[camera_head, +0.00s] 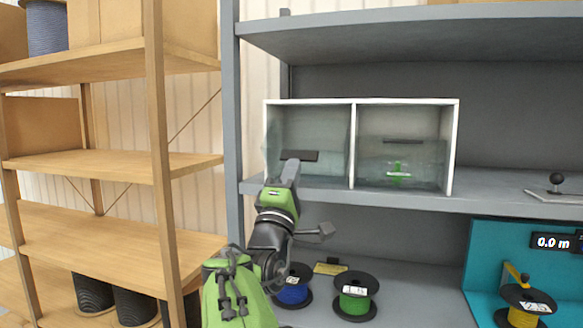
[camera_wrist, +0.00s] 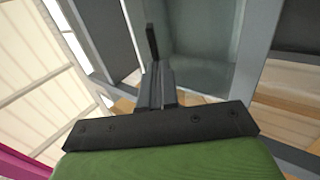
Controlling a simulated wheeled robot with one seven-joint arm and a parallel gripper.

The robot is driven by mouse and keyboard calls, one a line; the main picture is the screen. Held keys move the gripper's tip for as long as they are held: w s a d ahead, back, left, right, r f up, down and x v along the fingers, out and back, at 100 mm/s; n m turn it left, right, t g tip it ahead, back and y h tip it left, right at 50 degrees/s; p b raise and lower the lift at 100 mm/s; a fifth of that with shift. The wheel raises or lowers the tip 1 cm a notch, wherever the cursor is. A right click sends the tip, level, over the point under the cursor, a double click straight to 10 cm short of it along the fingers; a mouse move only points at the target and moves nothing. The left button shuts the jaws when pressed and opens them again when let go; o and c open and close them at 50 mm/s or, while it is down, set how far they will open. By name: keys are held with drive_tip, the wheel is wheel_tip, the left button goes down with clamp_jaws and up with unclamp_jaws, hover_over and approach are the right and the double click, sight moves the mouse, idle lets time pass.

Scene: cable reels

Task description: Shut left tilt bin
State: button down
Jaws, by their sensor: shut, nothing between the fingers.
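The left tilt bin (camera_head: 326,138) is the left clear-fronted compartment of a white frame. Its front looks tipped outward, and its dark handle (camera_head: 300,156) sits lower than the handle of the right tilt bin (camera_head: 425,155). My gripper (camera_head: 291,166) is shut and empty, in front of the left bin's front at its handle. I cannot tell whether it touches. In the wrist view, my gripper (camera_wrist: 157,68) points toward the clear bin front (camera_wrist: 200,45). My fingertips partly cover the handle in the head view.
The white frame (camera_head: 353,145) stands on a grey shelf (camera_head: 420,201), with another shelf above. A grey upright (camera_head: 232,120) and wooden racks (camera_head: 110,165) stand left. Blue (camera_head: 293,292) and green (camera_head: 355,304) reels are below. A teal stand (camera_head: 485,260) is at the lower right.

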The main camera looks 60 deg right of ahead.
sight(299, 151)
drive_tip(key=r+y+p, duration=0.1)
drive_tip(key=p, duration=0.2)
drive_tip(key=d+r+y+p, duration=0.1)
drive_tip(key=r+p, duration=0.1)
drive_tip(key=p, duration=0.1)
drive_tip(key=shift+w+r, duration=0.1)
drive_tip(key=shift+r, duration=0.15)
drive_tip(key=d+r+y+p, duration=0.1)
drive_tip(key=p, duration=0.4)
drive_tip(key=d+r+g+y+p, duration=0.1)
drive_tip(key=y+p, duration=0.1)
drive_tip(key=p, duration=0.3)
drive_tip(key=shift+w+d+r+y, duration=0.2)
drive_tip(key=shift+d+y, duration=0.05)
drive_tip(key=shift+y, duration=0.05)
drive_tip(key=y+p, duration=0.1)
drive_tip(key=p, duration=0.1)
drive_tip(key=shift+d+r+p, duration=0.15)
drive_tip(key=shift+d+p, duration=0.15)
drive_tip(key=shift+d, duration=0.1)
drive_tip(key=shift+w+d+y+p, duration=0.1)
drive_tip(key=shift+d+y+p, duration=0.3)
drive_tip(key=shift+p, duration=0.65)
